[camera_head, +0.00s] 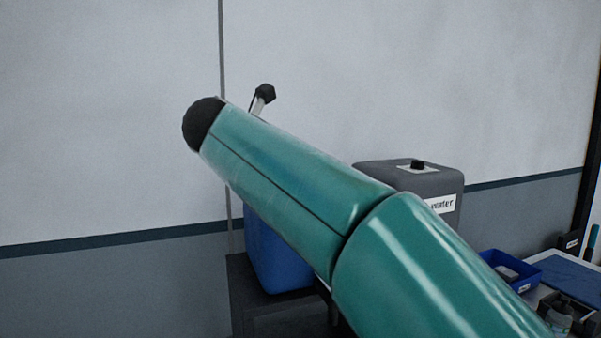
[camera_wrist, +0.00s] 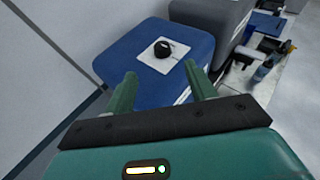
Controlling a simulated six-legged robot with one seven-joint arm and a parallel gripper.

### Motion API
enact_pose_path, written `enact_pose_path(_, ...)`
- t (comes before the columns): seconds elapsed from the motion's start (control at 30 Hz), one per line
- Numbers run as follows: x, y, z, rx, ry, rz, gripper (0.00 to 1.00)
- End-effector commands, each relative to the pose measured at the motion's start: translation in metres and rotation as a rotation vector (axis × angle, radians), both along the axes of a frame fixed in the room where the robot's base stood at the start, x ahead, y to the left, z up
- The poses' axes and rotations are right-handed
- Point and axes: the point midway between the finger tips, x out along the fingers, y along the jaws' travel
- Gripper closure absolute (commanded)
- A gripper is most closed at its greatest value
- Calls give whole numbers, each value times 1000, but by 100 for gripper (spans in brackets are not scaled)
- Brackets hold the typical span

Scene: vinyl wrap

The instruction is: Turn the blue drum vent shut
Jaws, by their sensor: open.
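The blue drum (camera_wrist: 122,65) stands below and ahead of my gripper in the wrist view. Its black vent knob (camera_wrist: 162,49) sits on a white square plate (camera_wrist: 174,62) on the drum's top. My gripper (camera_wrist: 160,78) is open and empty, its two green fingers apart. The vent appears beyond the fingertips and between their lines; I cannot tell the exact gap. In the head view, my green arm covers most of the blue drum (camera_head: 275,258) and hides its vent; the fingers do not show there.
A grey drum labelled "water" (camera_head: 442,203) stands right of the blue drum. A dark stand (camera_head: 262,312) is under the blue drum. A blue bin (camera_head: 512,271) and small items lie on a bench at the right. A pale wall (camera_head: 100,110) rises behind.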

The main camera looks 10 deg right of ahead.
Motion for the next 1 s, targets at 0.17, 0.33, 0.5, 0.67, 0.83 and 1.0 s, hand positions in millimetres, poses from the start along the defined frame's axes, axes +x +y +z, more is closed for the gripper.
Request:
enact_pose_path(0.17, 5, -3, -8, 58, 20, -23, 45)
enact_pose_path(0.33, 24, -16, -18, 56, 23, -25, 45)
enact_pose_path(0.5, 49, -33, -31, 55, 22, -24, 45)
enact_pose_path(0.67, 74, -50, -43, 54, 22, -23, 45)
enact_pose_path(0.83, 95, -63, -53, 53, 20, -22, 45)
enact_pose_path(1.0, 105, -71, -58, 52, 18, -22, 45)
